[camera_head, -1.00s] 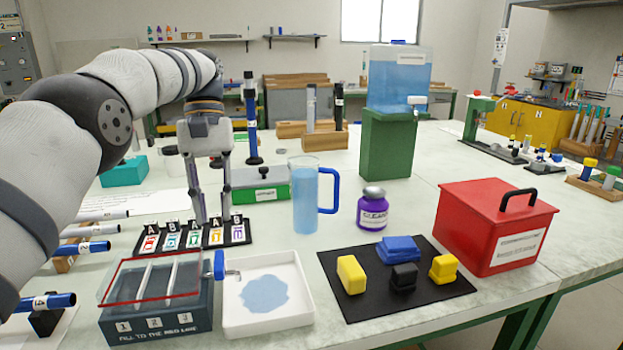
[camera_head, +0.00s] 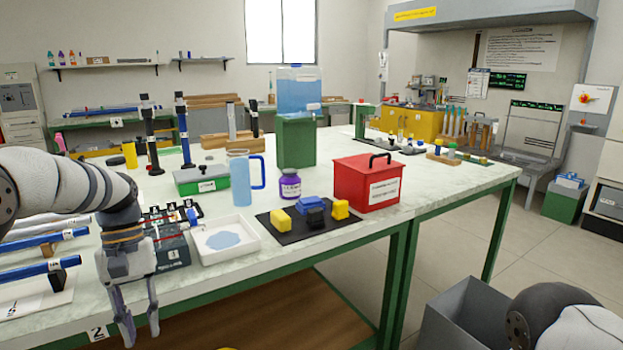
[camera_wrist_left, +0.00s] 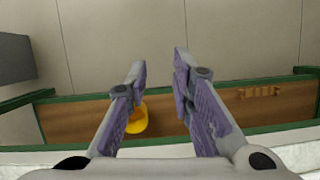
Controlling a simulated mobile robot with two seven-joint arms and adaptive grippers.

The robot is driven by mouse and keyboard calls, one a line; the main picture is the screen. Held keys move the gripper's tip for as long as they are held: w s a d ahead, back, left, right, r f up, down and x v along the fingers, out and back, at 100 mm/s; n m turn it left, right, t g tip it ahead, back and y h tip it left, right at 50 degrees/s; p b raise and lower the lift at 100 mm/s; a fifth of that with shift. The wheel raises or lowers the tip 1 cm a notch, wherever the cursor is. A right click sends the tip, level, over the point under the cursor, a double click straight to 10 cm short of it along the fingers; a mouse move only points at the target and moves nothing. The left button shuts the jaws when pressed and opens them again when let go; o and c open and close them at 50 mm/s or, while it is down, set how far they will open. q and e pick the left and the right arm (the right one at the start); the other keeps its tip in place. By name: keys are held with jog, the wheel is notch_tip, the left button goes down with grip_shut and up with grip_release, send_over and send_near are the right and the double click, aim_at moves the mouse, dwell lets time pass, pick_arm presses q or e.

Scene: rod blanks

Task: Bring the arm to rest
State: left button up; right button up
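My left gripper (camera_head: 138,325) hangs fingers-down at the table's front edge in the head view, in front of the box with numbered compartments (camera_head: 172,252). In the left wrist view the gripper (camera_wrist_left: 158,70) has its two fingers apart with nothing between them. Below it are the table's lower wooden shelf (camera_wrist_left: 75,120), the green frame and the floor. A yellow object (camera_wrist_left: 138,118) on the shelf is partly behind one finger. Part of my right arm (camera_head: 565,315) shows at the bottom right of the head view; its gripper is out of the picture.
On the table (camera_head: 330,228) stand a white tray (camera_head: 250,245), blue jug (camera_head: 240,180), purple-labelled bottle (camera_head: 290,184), black mat (camera_head: 290,232) with coloured blocks, and red box (camera_head: 350,190). A grey bin (camera_head: 460,315) stands on the floor at right.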

pick_arm(q)
jog(key=s+d+f+m, duration=0.1)
jog(key=s+f, duration=0.2)
jog(key=f, duration=0.4)
jog(key=s+d+f, duration=0.1)
jog(key=s+f, duration=0.2)
jog(key=f, duration=0.5)
jog(key=s+d+f+m+y, duration=0.1)
jog(key=s+f, duration=0.4)
jog(key=s, duration=0.2)
jog(key=s+d+f, duration=0.1)
jog(key=s+f, duration=0.3)
jog(key=s, duration=0.3)
jog(key=s+d+r+m, duration=0.1)
jog(key=s, duration=0.9)
jog(key=s+d+r+m+t, duration=0.1)
jog(key=s, duration=0.9)
jog(key=shift+s+m+y+p, duration=0.3)
jog(key=shift+s+m+p, duration=0.05)
jog(key=shift+m, duration=0.05)
